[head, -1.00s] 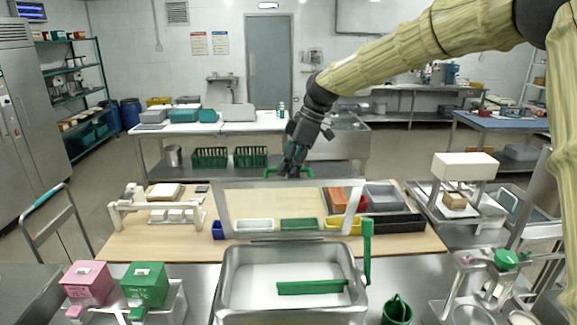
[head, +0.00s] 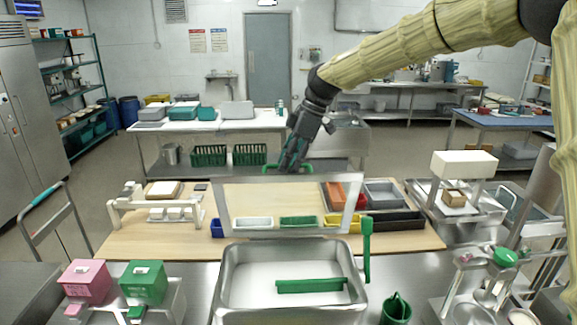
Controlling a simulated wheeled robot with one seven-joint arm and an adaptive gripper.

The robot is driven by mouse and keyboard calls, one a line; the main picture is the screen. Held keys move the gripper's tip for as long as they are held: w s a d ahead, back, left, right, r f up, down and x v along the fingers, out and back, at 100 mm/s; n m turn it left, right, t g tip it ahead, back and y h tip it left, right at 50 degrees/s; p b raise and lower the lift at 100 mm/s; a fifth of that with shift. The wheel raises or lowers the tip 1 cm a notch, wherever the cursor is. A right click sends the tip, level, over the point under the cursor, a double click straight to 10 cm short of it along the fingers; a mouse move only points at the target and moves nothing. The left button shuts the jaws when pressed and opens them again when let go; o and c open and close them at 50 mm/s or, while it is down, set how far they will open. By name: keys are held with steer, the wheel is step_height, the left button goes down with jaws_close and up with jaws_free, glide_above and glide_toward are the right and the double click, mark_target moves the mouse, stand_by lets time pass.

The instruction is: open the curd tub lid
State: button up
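The curd tub (head: 226,285) is a steel basin with a white inside at the front centre. Its lid (head: 219,210), a steel frame with a see-through middle, stands raised at the tub's back edge, tilted up well clear of the opening. A green handle (head: 307,169) sits on the lid's top edge. My gripper (head: 291,165) reaches down to this handle from behind and above. The fingertips overlap the handle, and I cannot tell whether they are closed around it. A green bar-shaped tool (head: 310,286) lies in the tub.
Behind the lid is a wooden worktop (head: 150,244) with a white rack (head: 157,210) and coloured bins (head: 385,195). A green upright lever (head: 367,250) stands at the tub's right. Pink (head: 86,281) and green (head: 143,282) boxes stand at the front left.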

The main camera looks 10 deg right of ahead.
steer(key=v, duration=1)
steer(key=shift+r, duration=0.35)
steer(key=shift+s+d, duration=0.1)
steer(key=shift+s, duration=0.05)
